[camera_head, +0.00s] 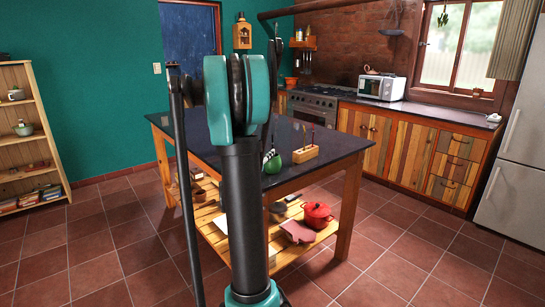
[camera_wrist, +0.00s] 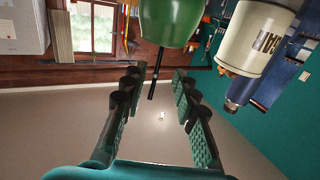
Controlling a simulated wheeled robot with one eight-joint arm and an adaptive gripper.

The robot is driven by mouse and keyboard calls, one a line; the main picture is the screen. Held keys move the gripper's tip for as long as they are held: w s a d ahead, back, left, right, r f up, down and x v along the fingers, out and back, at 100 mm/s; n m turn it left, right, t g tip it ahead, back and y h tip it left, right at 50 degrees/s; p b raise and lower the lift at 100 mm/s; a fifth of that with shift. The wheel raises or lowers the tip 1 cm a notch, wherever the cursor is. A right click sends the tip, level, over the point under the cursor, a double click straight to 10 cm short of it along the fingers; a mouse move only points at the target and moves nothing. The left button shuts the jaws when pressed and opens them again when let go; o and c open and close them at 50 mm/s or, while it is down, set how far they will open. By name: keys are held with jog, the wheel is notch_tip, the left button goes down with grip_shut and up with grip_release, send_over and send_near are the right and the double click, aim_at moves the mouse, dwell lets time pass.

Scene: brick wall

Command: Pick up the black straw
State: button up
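The black straw (camera_wrist: 152,87) is a thin dark rod in the wrist view, which looks upside down. It sticks out of the green rounded vessel (camera_wrist: 170,20). My gripper (camera_wrist: 157,73) is open, its two dark fingers on either side of the straw in the picture. I see no contact, and cannot tell whether the straw is between the fingertips or beyond them. In the head view the green vessel (camera_head: 273,163) stands on the dark table (camera_head: 330,145). My arm hides my gripper there.
A wooden holder with thin upright sticks (camera_head: 305,154) stands right of the vessel in the head view. The lower shelf holds a red pot (camera_head: 317,214). The table's right part is clear.

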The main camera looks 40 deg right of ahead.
jog(key=shift+x, duration=3.2)
jog(key=shift+s, duration=0.1)
jog(key=shift+c, duration=0.5)
grip_shut()
